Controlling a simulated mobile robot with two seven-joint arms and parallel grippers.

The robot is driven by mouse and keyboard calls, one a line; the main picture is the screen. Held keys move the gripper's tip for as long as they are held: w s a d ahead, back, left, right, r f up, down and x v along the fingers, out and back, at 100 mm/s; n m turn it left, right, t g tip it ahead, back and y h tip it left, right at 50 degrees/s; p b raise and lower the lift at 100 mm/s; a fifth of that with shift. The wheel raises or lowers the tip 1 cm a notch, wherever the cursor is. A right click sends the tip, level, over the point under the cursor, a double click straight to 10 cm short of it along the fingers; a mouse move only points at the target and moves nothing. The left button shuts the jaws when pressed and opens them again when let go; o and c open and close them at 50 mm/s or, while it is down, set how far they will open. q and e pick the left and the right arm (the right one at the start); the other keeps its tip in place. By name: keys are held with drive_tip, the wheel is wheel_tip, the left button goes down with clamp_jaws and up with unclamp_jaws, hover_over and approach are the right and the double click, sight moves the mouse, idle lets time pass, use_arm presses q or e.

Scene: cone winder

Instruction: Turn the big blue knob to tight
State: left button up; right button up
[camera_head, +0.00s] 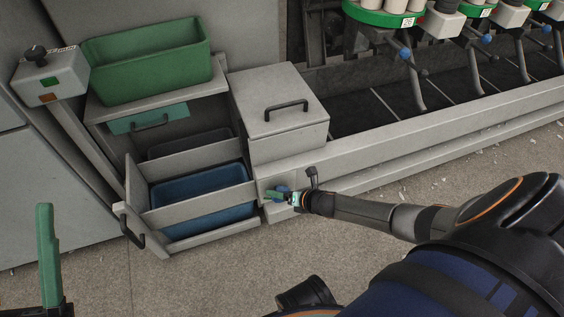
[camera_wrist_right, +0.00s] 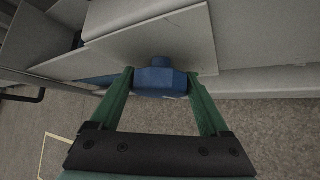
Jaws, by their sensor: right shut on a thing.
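The big blue knob (camera_wrist_right: 158,80) is on a light grey panel (camera_wrist_right: 150,40) of the machine. In the right wrist view the two green fingers of my right gripper (camera_wrist_right: 160,86) are shut on the knob, one on each side. In the head view the right gripper (camera_head: 276,194) reaches the low grey front by the open drawer, and the knob (camera_head: 284,191) shows only in part between its fingers. My left gripper (camera_head: 48,255) shows at the lower left edge, away from the knob, with one green finger upright; its opening cannot be made out.
An open drawer (camera_head: 193,212) with a blue bin (camera_head: 205,190) stands left of my right gripper. Above are a green bin (camera_head: 150,65) and a grey lidded box (camera_head: 280,100) with a black handle. The floor (camera_head: 190,280) in front is clear.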

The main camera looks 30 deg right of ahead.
drive_tip(key=shift+d+f+m+y, duration=0.1)
drive_tip(key=shift+f+m+y, duration=0.15)
drive_tip(key=shift+m+y, duration=0.05)
use_arm(q)
drive_tip(key=shift+d+f, duration=0.1)
drive_tip(key=shift+f, duration=0.35)
use_arm(e)
drive_tip(key=shift+r+m+t+y, duration=0.1)
drive_tip(key=shift+m+t+y, duration=0.7)
drive_tip(key=shift+y, duration=0.3)
drive_tip(key=shift+w+d, duration=0.1)
drive_tip(key=shift+w+d+m+t+y, duration=0.15)
drive_tip(key=shift+d+m+t+y, duration=0.15)
drive_tip(key=shift+m, duration=0.1)
use_arm(q)
drive_tip(key=shift+w, duration=0.1)
use_arm(e)
drive_tip(key=shift+s+a+y, duration=0.15)
drive_tip(key=shift+s+y, duration=0.15)
drive_tip(key=shift+y, duration=0.1)
drive_tip(key=o, duration=1)
drive_tip(key=shift+s, duration=0.1)
drive_tip(key=shift+o, duration=1.1)
drive_tip(key=shift+a, duration=0.2)
